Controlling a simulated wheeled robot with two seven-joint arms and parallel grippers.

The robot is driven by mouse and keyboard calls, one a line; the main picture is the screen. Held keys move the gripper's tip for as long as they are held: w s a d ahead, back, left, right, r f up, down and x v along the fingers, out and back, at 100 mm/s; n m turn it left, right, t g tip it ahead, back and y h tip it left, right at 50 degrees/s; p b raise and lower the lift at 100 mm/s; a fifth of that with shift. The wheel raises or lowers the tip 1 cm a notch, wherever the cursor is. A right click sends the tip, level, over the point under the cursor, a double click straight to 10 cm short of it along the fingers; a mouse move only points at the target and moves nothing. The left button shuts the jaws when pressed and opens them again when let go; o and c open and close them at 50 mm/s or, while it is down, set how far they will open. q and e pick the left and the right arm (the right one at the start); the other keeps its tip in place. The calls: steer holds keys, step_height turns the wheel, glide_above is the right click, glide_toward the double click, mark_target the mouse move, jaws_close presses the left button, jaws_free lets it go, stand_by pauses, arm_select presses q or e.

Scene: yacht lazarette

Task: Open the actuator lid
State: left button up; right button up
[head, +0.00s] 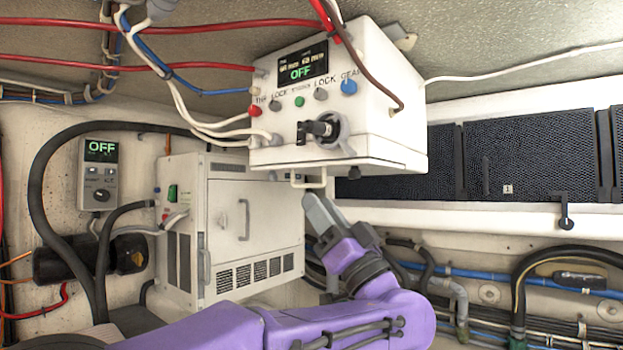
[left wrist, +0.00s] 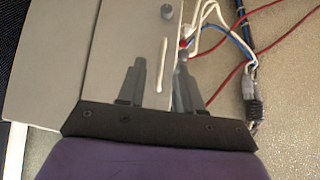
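The white actuator box (head: 335,95) hangs under the ceiling in the head view, its display reading OFF. The lid (head: 385,155) is the pale panel at its bottom, seemingly flush with the box. A white bar handle (head: 309,181) hangs below its front edge; it also shows in the left wrist view (left wrist: 163,65). My left gripper (head: 309,197) points up, just below the handle. In the left wrist view its two grey fingers (left wrist: 161,63) are apart, with the handle appearing between them. Whether they touch it cannot be told. My right gripper is not in view.
Red, white and blue cables (head: 200,110) run into the box's left side. A black rotary switch (head: 318,130) sticks out of its front. A white cabinet (head: 250,225) stands below left. Dark mesh panels (head: 520,150) line the right wall, above hoses.

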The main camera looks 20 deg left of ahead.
arm_select(q)
steer(key=p+x, duration=0.1)
steer(key=x, duration=0.3)
steer(key=shift+a+r+p, duration=0.1)
steer(key=shift+r+p, duration=0.15)
steer(key=shift+p, duration=0.1)
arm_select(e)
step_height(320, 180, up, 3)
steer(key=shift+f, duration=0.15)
arm_select(q)
jaws_close()
steer(key=shift+a, duration=0.1)
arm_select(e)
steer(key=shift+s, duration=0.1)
arm_select(q)
steer(key=shift+f, duration=0.1)
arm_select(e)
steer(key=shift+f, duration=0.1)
